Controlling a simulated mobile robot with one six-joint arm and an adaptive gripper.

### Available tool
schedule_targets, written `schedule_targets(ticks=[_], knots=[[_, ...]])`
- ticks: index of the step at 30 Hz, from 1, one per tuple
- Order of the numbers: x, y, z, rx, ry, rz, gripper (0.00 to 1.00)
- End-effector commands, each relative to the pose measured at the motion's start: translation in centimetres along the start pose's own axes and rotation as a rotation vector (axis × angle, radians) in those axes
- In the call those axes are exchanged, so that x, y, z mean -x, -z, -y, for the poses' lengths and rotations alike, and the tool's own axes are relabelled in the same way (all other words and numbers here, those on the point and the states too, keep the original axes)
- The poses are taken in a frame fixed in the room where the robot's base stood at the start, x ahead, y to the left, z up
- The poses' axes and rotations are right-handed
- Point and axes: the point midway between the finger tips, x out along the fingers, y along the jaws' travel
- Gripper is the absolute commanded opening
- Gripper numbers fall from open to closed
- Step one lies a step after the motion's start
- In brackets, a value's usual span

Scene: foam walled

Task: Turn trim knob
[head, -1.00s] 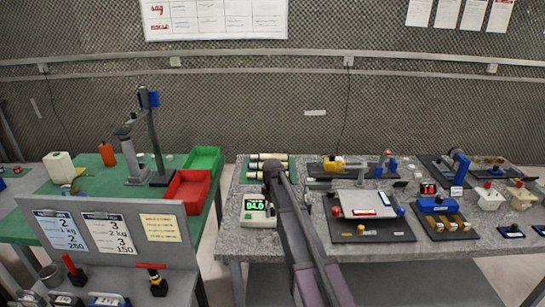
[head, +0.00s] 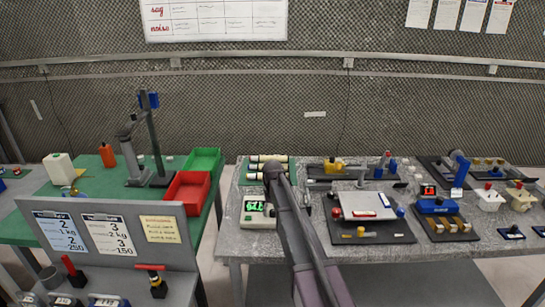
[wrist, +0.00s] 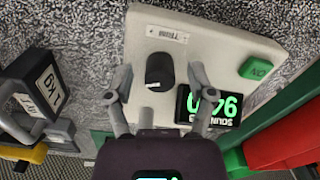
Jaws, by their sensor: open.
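The trim knob (wrist: 160,71) is a black cylinder on a pale instrument box (wrist: 215,50), under a label reading TRIM. My gripper (wrist: 160,88) is open in the wrist view, with one finger on each side of the knob and visible gaps to it. The box also carries a lit green display (wrist: 208,105) and a green button (wrist: 257,67). In the head view the box (head: 257,221) stands at the left end of the grey table, and my arm hides part of its surroundings. The fingers and knob cannot be made out there.
A dark weight block marked 1KG (wrist: 35,82) lies left in the wrist view. In the head view, cylinders (head: 268,160) lie behind the box, and a tilted plate fixture (head: 364,204) stands to its right. A red bin (head: 187,191) sits on the green table to the left.

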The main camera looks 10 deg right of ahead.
Motion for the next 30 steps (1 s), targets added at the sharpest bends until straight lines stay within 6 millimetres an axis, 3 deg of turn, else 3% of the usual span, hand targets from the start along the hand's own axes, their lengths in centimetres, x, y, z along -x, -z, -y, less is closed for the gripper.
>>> schedule_targets(ticks=[30], knots=[[0.0,0.0,0.0,-0.68,0.0,0.0,0.7]])
